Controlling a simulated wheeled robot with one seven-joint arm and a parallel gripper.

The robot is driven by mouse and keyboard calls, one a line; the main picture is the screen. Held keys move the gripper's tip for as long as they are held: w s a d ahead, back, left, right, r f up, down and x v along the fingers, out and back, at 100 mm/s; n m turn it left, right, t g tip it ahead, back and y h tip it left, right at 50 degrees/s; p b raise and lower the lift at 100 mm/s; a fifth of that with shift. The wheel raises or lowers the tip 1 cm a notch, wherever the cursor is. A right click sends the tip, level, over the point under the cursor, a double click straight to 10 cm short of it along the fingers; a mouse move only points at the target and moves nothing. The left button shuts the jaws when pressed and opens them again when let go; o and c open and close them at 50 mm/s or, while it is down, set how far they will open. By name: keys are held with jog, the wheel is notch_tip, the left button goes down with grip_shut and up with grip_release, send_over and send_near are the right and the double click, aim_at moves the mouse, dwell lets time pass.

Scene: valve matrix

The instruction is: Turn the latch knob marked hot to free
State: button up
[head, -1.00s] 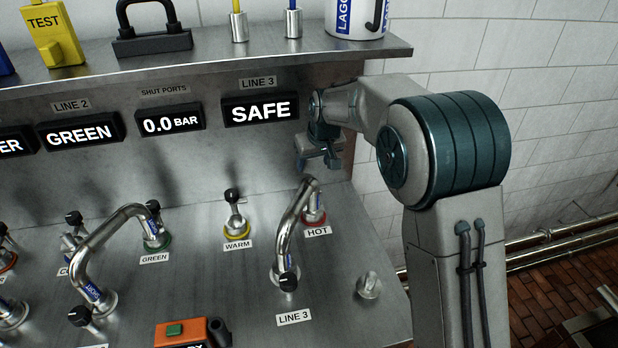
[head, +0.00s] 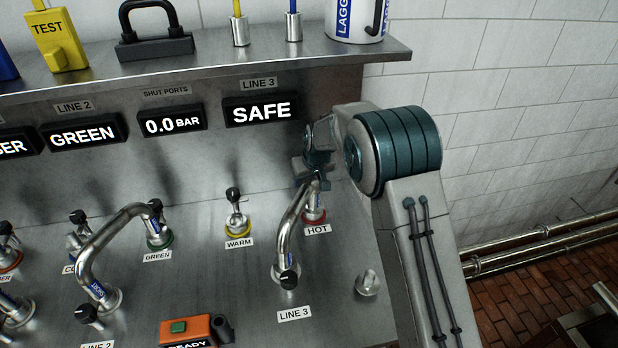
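The port marked HOT (head: 318,229) has a red ring (head: 315,214) at the right of the steel bench. My gripper (head: 318,182) points down over the HOT port, right at the upper end of the pipe. The latch knob at HOT cannot be made out; the gripper and pipe cover that spot. The fingers are small and dark, so I cannot tell whether they are open or touch anything.
A yellow-ringed WARM port (head: 237,226) with a black knob stands left of HOT. Another bent pipe (head: 92,250) joins GREEN and LINE 2. A steel shelf (head: 330,54) overhangs behind. The LINE 3 display (head: 261,110) reads SAFE. A bare stub (head: 367,283) stands at front right.

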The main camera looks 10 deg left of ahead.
jog(key=c, duration=0.9)
jog(key=shift+o, duration=0.2)
jog(key=shift+d+f+n+b, duration=0.1)
jog(key=shift+f+n+b, duration=0.15)
jog(key=shift+n+b, duration=0.55)
jog(key=shift+r+n+g+y+b, duration=0.25)
jog(key=shift+n+g+y+b, duration=0.2)
jog(key=shift+n+b, duration=0.3)
jog(key=o, duration=1)
jog(key=shift+r, duration=0.1)
jog(key=b+v, duration=0.2)
jog(key=v, duration=1.1)
jog(key=shift+r, duration=0.3)
jog(key=shift+s, duration=0.1)
